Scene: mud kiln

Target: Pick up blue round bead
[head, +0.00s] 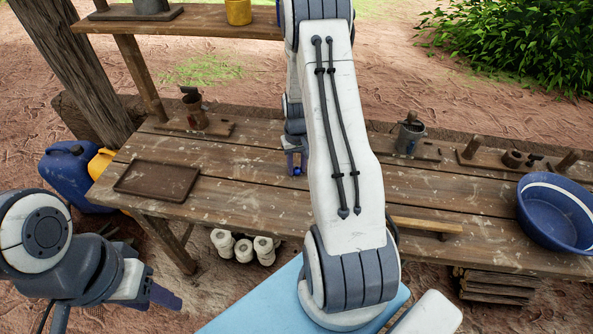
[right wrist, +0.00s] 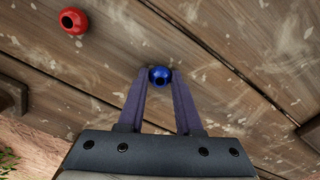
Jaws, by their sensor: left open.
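The blue round bead (right wrist: 160,76) shows in the right wrist view, a shiny ball with a dark hole, between the tips of my right gripper (right wrist: 159,82). One finger lies on each side of it with hardly any gap visible; I cannot tell whether they press on it. In the head view the bead (head: 297,171) shows small and blue at the tip of my right gripper (head: 295,160), over the middle of the wooden table (head: 250,205). My left gripper (head: 160,295) is open, low at the left, apart from the table.
A red bead (right wrist: 73,21) lies on the planks, up and left of the blue one. A brown tray (head: 157,181) is at the table's left, a blue basin (head: 558,212) at its right. Tools on wooden boards line the back edge. My right arm hides the table's middle.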

